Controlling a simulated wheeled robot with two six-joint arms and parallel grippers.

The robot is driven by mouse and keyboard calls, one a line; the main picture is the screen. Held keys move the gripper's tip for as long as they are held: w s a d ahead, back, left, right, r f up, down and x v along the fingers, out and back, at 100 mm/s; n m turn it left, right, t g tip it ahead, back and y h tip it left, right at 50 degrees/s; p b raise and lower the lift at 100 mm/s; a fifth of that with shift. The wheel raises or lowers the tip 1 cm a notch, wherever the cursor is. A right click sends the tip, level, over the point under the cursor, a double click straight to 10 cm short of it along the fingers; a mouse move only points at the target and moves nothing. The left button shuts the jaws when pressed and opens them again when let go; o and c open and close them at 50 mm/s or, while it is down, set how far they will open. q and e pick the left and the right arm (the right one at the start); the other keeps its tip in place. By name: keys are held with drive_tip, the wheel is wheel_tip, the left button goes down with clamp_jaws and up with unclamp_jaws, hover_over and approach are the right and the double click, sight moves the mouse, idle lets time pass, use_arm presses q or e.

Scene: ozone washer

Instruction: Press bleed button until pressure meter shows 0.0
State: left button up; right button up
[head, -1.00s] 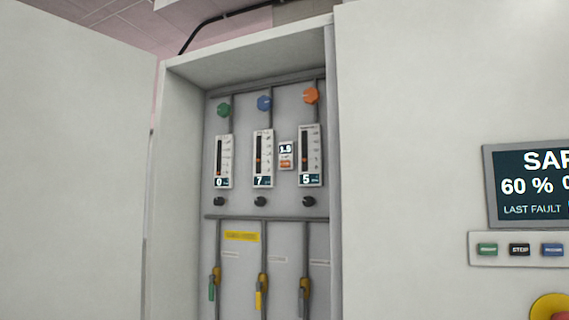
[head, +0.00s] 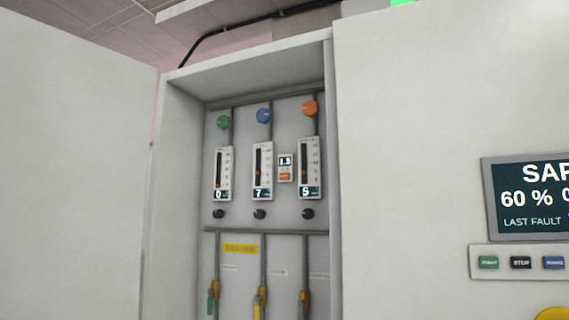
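A small white pressure meter (head: 286,161) with a dark display sits in the open cabinet, between the middle and right gauges. Its digits are small and blurred; they look like 1.3 or 1.8. An orange button (head: 285,176) is on the lower part of the same unit; its label is too small to read, so I cannot tell if it is the bleed button. Neither of my grippers is in view.
Three gauges read 0 (head: 222,173), 7 (head: 262,171) and 5 (head: 309,168), with green, blue and orange knobs above. Black knobs and valve handles are below. An open door (head: 75,170) stands left. A control panel (head: 525,197) with buttons is at right.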

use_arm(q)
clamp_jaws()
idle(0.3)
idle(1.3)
